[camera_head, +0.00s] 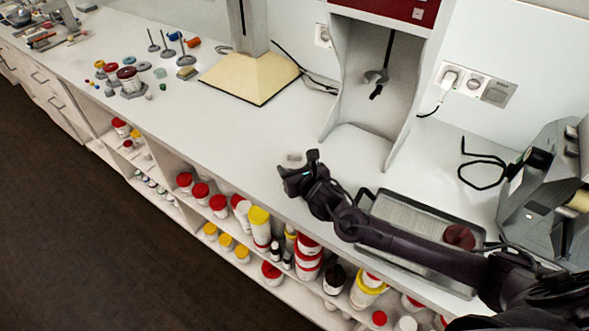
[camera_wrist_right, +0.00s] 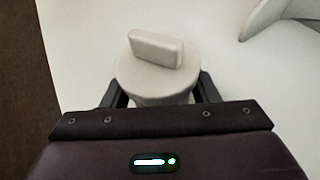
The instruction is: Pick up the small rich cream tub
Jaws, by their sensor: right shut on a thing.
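The small tub (camera_wrist_right: 150,82) is off-white and round, with a raised bar across its flat top. It stands between the two dark fingers of my right gripper (camera_wrist_right: 162,88) in the right wrist view, and the fingers are shut on its sides. In the head view the tub shows as a small pale shape (camera_head: 293,157) just beyond my right gripper (camera_head: 297,174), near the front edge of the counter. The gripper hides its lower part, so I cannot tell whether it touches the counter. My left gripper is not in view.
A metal tray (camera_head: 420,212) lies under my right arm, with a dark red round thing (camera_head: 459,237) on it. A grey machine (camera_head: 550,195) stands at the right. A cream-coloured base (camera_head: 250,76) and several small items stand farther left. Shelves below hold several tubs. The counter's middle is clear.

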